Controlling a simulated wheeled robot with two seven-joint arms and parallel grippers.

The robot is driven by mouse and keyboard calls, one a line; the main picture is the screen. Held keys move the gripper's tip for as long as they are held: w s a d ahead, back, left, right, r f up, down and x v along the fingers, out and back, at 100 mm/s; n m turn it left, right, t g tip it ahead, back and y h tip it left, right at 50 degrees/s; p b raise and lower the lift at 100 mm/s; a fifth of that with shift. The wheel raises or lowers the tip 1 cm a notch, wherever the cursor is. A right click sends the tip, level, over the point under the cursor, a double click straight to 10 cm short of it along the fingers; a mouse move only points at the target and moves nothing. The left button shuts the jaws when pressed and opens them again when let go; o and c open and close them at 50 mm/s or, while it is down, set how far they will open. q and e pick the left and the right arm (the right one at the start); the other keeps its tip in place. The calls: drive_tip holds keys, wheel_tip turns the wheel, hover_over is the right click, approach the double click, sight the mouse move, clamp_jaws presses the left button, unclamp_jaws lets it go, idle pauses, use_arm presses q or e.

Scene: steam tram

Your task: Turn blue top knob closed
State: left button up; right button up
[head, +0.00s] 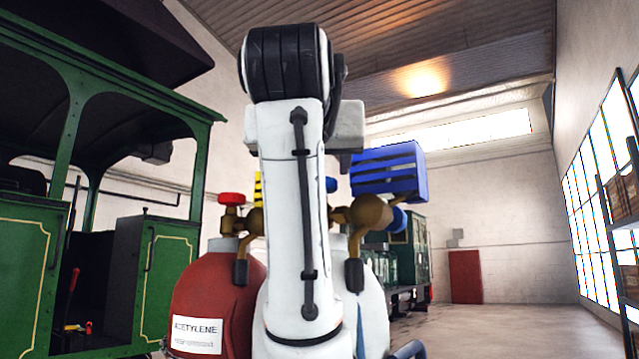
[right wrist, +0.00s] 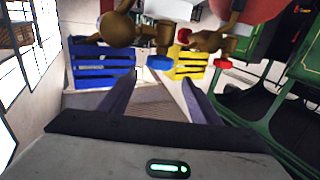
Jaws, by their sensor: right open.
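The blue top knob (head: 331,184) shows as a small patch just right of my white right arm in the head view. In the right wrist view, which looks upside down, the blue knob (right wrist: 160,62) is on a brass valve, beyond and between the fingertips. My right gripper (right wrist: 158,84) is open, with nothing between its fingers and a gap to the knob. The white cylinder (head: 373,310) under this valve is largely hidden behind my arm in the head view. The right fingers are hidden there too. My left gripper is not in view.
A red acetylene cylinder (head: 205,285) with a red knob (head: 232,198) stands close on the left. A blue crate (head: 388,170) and a yellow crate (right wrist: 188,66) are behind the valves. A green tram (head: 165,280) is at left. Open floor lies at right.

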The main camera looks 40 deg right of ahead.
drive_tip(key=p+x, duration=0.2)
drive_tip(key=x, duration=0.6)
drive_tip(key=shift+w+d+p, duration=0.1)
drive_tip(key=shift+d+p, duration=0.1)
drive_tip(key=shift+p, duration=0.1)
drive_tip(key=shift+x, duration=0.8)
drive_tip(key=c, duration=0.8)
